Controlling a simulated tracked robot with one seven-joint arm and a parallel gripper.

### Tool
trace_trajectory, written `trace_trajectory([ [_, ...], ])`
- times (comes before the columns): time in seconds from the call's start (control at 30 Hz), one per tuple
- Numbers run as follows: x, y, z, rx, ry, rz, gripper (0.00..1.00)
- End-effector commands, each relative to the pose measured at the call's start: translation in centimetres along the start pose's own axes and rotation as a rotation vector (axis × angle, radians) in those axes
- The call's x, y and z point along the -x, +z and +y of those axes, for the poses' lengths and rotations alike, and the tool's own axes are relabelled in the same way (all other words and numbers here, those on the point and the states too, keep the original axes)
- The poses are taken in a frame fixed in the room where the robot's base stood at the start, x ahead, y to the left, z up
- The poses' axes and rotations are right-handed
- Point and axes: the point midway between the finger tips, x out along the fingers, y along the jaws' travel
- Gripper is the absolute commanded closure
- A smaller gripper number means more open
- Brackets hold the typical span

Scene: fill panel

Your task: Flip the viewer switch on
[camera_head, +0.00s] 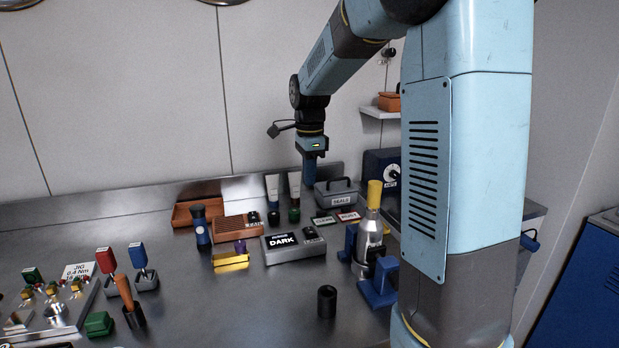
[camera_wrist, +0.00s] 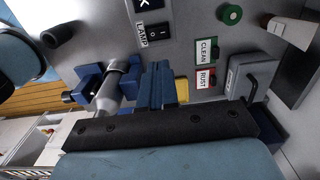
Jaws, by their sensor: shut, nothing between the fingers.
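The viewer is a grey box (camera_head: 292,250) on the metal bench with a black display reading DARK. Its black lamp switch (camera_head: 310,234) is at the box's right end. In the wrist view the rocker switch (camera_wrist: 153,33) shows beside a LAMP label near the top edge; I cannot tell which side is pressed. My gripper (camera_head: 309,183) points down behind the viewer, near the back wall and above the bench. Its blue fingers (camera_wrist: 157,68) are together and empty in the wrist view, apart from the switch.
A silver cylinder with a yellow top (camera_head: 374,195) stands by blue supports right of the viewer. A grey SEALS box (camera_head: 336,200), CLEAN and RUST labels (camera_wrist: 207,78) and two tubes (camera_head: 294,186) are behind. A yellow block (camera_head: 231,262) is left. Bench in front is mostly clear.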

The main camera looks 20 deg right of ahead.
Motion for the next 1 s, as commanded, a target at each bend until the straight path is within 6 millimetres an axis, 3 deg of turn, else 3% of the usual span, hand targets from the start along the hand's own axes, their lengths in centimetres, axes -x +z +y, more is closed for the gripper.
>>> trace_trajectory([
  [0.17,0.2,0.0,0.3,0.015,-0.006,0.000,1.00],
  [0.33,1.7,0.1,2.3,0.121,-0.043,0.006,1.00],
  [0.7,5.3,0.1,10.3,0.561,-0.175,0.060,1.00],
  [1.0,6.6,0.1,17.0,0.919,-0.271,0.146,1.00],
])
